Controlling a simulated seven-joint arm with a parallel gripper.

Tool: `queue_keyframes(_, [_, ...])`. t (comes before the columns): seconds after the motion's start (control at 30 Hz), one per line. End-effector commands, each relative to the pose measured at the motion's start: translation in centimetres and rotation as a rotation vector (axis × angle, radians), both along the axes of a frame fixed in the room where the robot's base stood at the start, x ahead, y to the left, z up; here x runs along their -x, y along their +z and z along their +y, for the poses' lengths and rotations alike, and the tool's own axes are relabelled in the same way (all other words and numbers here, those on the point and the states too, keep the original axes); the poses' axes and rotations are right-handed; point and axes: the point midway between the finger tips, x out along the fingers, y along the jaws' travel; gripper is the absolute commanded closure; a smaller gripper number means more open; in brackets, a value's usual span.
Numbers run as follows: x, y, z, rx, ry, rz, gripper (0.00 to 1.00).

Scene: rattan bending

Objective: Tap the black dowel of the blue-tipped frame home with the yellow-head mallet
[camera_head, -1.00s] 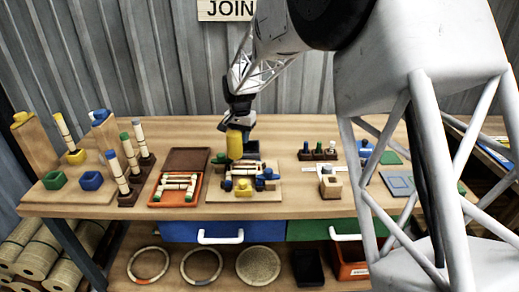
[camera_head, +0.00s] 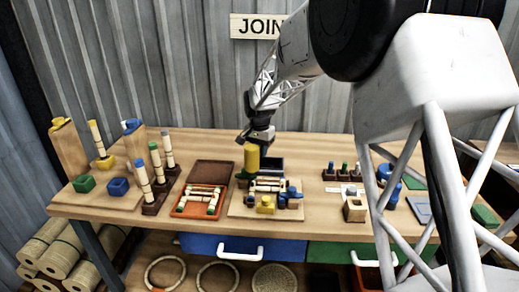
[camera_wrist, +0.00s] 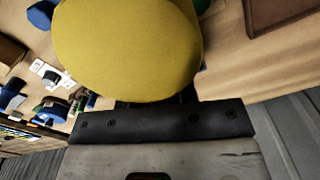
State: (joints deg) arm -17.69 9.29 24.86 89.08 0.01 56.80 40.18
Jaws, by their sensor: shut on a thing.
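My gripper (camera_head: 262,140) is shut on the yellow-head mallet (camera_head: 251,157), holding it above the back left of a wooden work board. The yellow head also fills the upper middle of the wrist view (camera_wrist: 128,48); its handle is mostly hidden. Under it, on the board (camera_head: 240,212), lies a small frame of pale rods (camera_head: 267,184) among blue and yellow blocks. The blue blocks (camera_head: 291,194) are on the right, and a yellow block (camera_head: 265,205) is at the front. The black dowel and blue tips are too small to tell apart. A gap shows between mallet and frame.
An orange tray (camera_head: 184,207) with rods stands left of the board, its brown lid behind. Upright rods in stands and green and blue cups (camera_head: 118,187) are farther left. A dark bin (camera_head: 270,165) is behind.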

Motion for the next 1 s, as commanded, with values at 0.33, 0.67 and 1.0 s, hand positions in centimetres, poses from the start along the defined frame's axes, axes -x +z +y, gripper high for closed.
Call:
queue_keyframes(0.33, [0.0,-2.4,0.0,0.000,0.000,0.000,1.00])
queue_keyframes(0.67, [0.0,-5.2,0.0,0.000,0.000,0.001,1.00])
queue_keyframes(1.0, [0.0,-5.8,0.0,-0.001,0.000,-0.001,1.00])
